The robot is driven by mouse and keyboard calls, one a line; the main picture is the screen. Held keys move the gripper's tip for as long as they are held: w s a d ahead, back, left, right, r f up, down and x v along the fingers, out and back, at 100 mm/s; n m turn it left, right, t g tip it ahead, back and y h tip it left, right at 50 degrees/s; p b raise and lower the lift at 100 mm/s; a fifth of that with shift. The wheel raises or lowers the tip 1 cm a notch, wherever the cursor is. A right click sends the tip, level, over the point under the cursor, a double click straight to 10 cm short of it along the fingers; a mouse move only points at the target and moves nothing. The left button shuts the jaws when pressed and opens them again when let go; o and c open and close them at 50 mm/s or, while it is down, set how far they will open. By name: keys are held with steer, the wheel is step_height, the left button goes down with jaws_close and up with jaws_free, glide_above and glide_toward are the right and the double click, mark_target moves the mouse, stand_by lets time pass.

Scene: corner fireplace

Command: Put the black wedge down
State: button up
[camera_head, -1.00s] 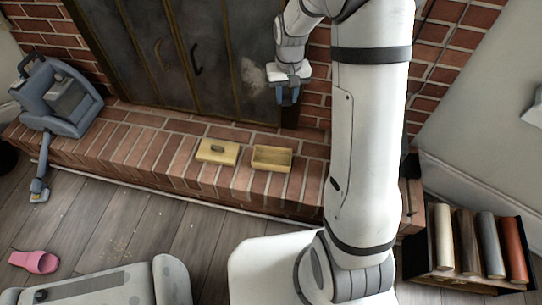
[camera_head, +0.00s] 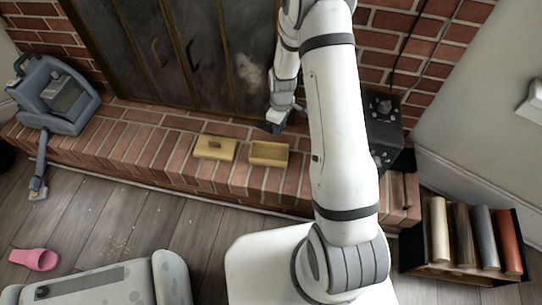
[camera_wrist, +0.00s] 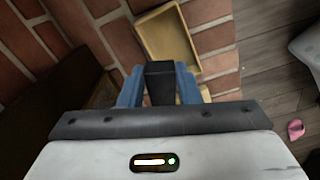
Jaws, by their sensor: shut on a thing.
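My gripper (camera_wrist: 160,88) is shut on the black wedge (camera_wrist: 160,80), which shows between its blue fingers in the wrist view. In the head view my gripper (camera_head: 272,127) is above the brick hearth, just right of and behind an open wooden box (camera_head: 268,153). The wedge cannot be made out clearly there. The open box also shows in the wrist view (camera_wrist: 193,60), beyond the wedge, and looks empty.
The brick hearth (camera_head: 150,140) has bare room left of the lid. A blue-grey carpet cleaner (camera_head: 55,95) stands at its left end. A black box (camera_head: 382,125) stands right of my arm. A crate of rolls (camera_head: 470,265) and a pink slipper (camera_head: 35,259) are on the floor.

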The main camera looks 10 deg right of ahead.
step_height(320, 180, down, 5)
steer(key=s+n, duration=0.1)
steer(key=n, duration=0.2)
steer(key=b, duration=0.3)
glide_toward(279, 159)
step_height(279, 159, down, 5)
steer(key=shift+f, duration=0.1)
steer(key=shift+f+b, duration=0.25)
steer(key=shift+b, duration=0.15)
steer(key=o, duration=0.8)
steer(key=shift+r, duration=0.2)
